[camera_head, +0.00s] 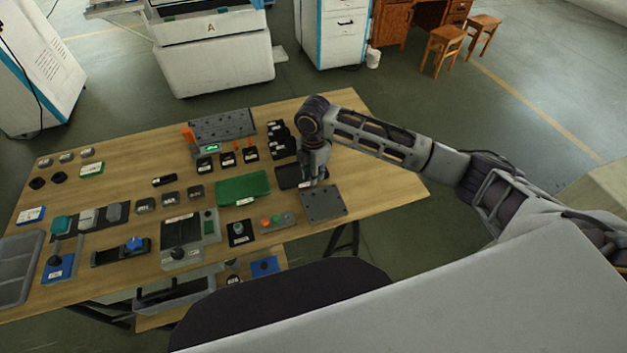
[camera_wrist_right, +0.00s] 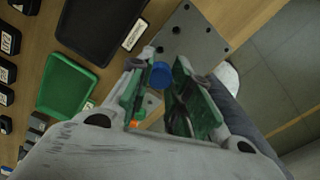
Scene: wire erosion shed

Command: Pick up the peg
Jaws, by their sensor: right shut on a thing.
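The peg (camera_wrist_right: 161,74) shows in the right wrist view as a blue round end between the green-padded fingers. My right gripper (camera_wrist_right: 158,88) is shut on it, with the fingers on either side of it. In the head view my right gripper (camera_head: 315,181) points down at the right part of the table, close to the grey plate with holes (camera_head: 322,204). The peg cannot be made out there. The plate also shows beyond the fingers in the wrist view (camera_wrist_right: 190,42). My left gripper is not in view.
A dark tray (camera_head: 288,177) lies beside the gripper, with a green tray (camera_head: 243,188) to its left. Several small labelled blocks and switch boxes cover the left and middle of the wooden table (camera_head: 385,190). The table's right end is bare.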

